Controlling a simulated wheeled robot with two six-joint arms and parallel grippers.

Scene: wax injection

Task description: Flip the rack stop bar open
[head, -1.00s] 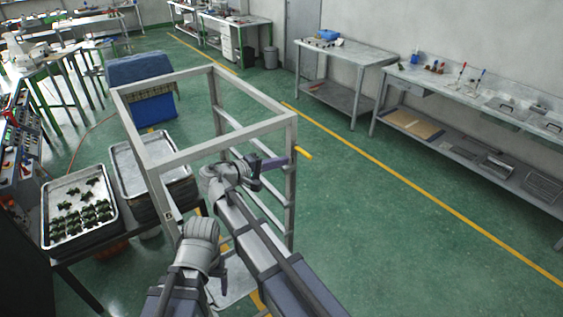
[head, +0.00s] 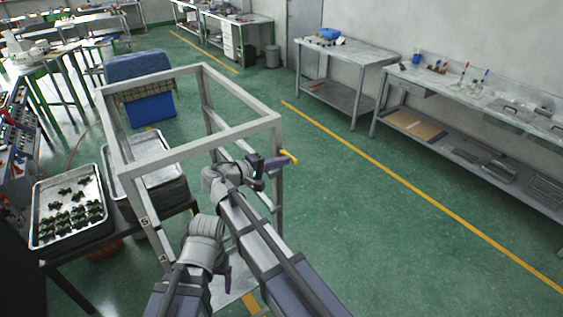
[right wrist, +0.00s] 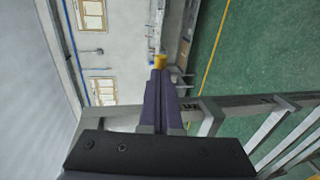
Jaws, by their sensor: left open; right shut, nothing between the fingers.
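The rack (head: 200,145) is a grey open metal frame with side rungs, standing in front of me. A yellow tip (head: 289,157), apparently the end of the stop bar, sticks out beside its right post. The rest of the bar cannot be made out. My right gripper (head: 277,163) is shut and empty, with purple fingers right at the yellow tip. In the right wrist view the shut fingers (right wrist: 159,85) point at the yellow tip (right wrist: 160,62), which shows just beyond them; contact cannot be told.
Trays, one with dark green pieces (head: 67,212), stand left of the rack. A blue bin (head: 150,108) is behind it. Steel benches (head: 345,52) line the right wall. The green floor right of the rack is clear.

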